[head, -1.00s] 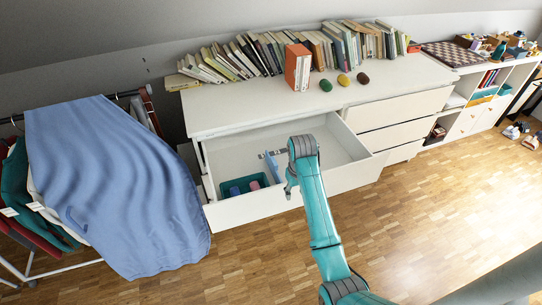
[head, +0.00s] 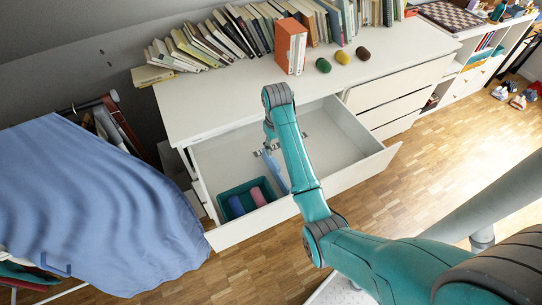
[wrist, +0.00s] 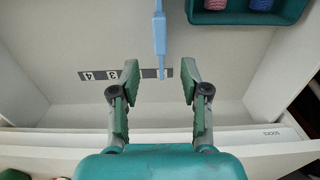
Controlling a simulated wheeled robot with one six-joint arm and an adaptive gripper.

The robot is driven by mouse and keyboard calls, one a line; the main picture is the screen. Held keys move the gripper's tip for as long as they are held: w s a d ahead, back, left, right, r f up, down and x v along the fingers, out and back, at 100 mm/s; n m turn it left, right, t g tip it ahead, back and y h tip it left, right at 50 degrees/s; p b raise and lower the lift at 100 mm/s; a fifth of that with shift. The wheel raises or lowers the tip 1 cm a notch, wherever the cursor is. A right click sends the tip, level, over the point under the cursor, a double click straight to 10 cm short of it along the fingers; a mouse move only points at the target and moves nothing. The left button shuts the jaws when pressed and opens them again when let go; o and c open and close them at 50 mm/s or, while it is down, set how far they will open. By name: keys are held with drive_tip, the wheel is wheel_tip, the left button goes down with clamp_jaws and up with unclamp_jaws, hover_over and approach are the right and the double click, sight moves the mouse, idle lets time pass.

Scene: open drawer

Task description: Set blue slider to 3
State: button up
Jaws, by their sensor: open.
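The blue slider (head: 279,172) is a long light-blue bar inside the open white drawer (head: 232,232). In the wrist view the slider (wrist: 159,32) ends in a narrow tip over the right end of a grey number strip (wrist: 98,75). A 4 and a 3 show left of the slider; the rest of the strip is partly hidden by my finger and the slider. My gripper (wrist: 160,82) is open and empty, its fingertips on either side of the slider's tip in the picture. Whether they are level with it I cannot tell. In the head view my arm partly covers the slider.
A teal bin (head: 226,190) with a blue and a pink roll stands in the drawer's left part; it also shows in the wrist view (wrist: 240,18). The dresser top (head: 215,100) is above, with books and three egg-shaped objects. A blue cloth (head: 90,200) hangs at left.

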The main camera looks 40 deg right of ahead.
sight(275, 163)
wheel_tip(275, 163, down, 10)
drive_tip(key=shift+f, duration=0.25)
idle(0.3)
clamp_jaws()
